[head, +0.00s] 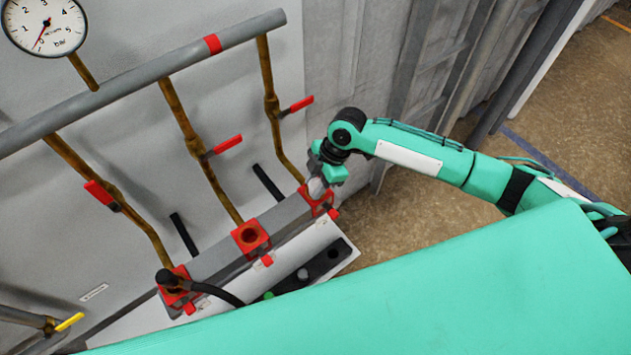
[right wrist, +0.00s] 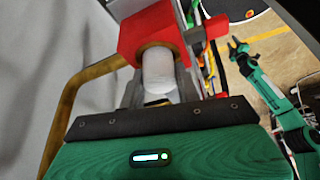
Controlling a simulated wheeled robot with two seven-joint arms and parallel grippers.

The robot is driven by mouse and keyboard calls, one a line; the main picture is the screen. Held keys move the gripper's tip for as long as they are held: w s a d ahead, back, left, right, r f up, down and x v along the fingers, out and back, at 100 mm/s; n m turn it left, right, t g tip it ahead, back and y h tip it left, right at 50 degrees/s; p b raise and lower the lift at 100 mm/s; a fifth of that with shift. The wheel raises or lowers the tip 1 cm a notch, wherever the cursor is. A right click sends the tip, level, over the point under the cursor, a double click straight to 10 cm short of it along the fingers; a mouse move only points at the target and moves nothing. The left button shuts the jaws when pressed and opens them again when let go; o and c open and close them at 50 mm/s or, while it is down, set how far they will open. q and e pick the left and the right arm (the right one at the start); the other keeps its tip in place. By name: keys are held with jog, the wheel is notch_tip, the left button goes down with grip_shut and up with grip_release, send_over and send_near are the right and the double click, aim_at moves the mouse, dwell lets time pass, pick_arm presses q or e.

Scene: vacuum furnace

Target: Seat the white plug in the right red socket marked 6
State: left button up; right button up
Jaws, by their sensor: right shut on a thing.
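My right gripper (head: 322,176) is shut on the white plug (head: 317,188), at the right red socket (head: 318,203) on the grey rail. In the right wrist view the white plug (right wrist: 158,75) points at the brass-ringed mouth of the red socket (right wrist: 150,32). Its far end overlaps the ring; I cannot tell how deep it sits. The number on the socket is not readable. A green arm in the right wrist view appears to be mine, with its left gripper (right wrist: 237,48) small and far from the sockets; its jaws are unclear.
The middle red socket (head: 250,238) shows an empty dark hole. The left red socket (head: 174,283) holds a black plug with a cable. A black holder (head: 335,254) lies below the rail. Brass pipes with red-handled valves (head: 222,145) rise behind the sockets.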

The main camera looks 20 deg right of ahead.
jog(key=o, duration=1.1)
jog(key=shift+r, duration=0.1)
jog(key=shift+d+r, duration=0.2)
jog(key=shift+r, duration=0.1)
jog(key=b+v, duration=0.3)
jog(key=v, duration=1)
jog(key=shift+a+b, duration=0.1)
jog(key=shift+b, duration=0.25)
jog(key=shift+w+f, duration=0.1)
jog(key=shift+w, duration=0.05)
